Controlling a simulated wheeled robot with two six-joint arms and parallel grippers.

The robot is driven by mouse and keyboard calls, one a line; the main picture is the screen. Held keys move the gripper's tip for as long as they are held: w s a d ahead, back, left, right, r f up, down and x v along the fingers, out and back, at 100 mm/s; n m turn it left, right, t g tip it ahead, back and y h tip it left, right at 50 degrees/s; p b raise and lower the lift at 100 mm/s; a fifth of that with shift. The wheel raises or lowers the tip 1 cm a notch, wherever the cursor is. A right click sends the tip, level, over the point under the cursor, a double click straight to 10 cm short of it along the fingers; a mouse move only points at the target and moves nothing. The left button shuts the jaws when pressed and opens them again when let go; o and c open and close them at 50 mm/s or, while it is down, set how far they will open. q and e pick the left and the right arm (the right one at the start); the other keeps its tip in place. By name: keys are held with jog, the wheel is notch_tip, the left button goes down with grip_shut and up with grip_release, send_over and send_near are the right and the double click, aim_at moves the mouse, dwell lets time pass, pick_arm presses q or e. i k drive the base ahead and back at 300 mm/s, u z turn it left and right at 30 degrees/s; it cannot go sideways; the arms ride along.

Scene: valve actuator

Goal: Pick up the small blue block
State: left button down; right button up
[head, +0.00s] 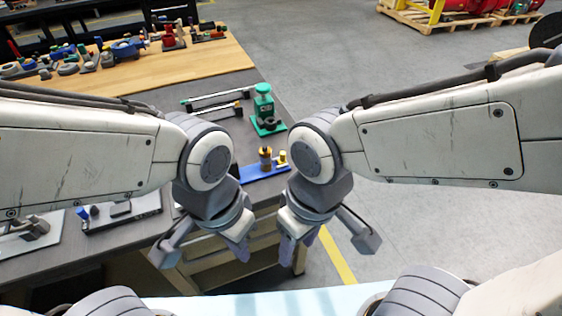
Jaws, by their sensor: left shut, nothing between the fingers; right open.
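A small blue piece (83,213) stands at the left end of a pale tray on the dark bench at the left; it may be the small blue block, but it is too small to be sure. My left gripper (239,252) is shut and empty, hanging in front of the bench, well to the right of that piece. My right gripper (293,256) is open and empty, beside the left one and farther from the piece. Neither gripper touches anything.
The pale tray (125,219) also bears dark parts. A blue plate (262,173) with small yellow and brown parts lies beyond my grippers, partly hidden by my wrists. A green device (264,108) stands farther back. A wooden table (180,75) with many parts is behind.

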aim_at(248, 174)
jog(key=k, duration=1.25)
jog(key=z, duration=0.75)
jog(key=i, duration=1.5)
jog(key=u, duration=0.7)
jog(key=i, duration=0.65)
jog(key=u, duration=0.65)
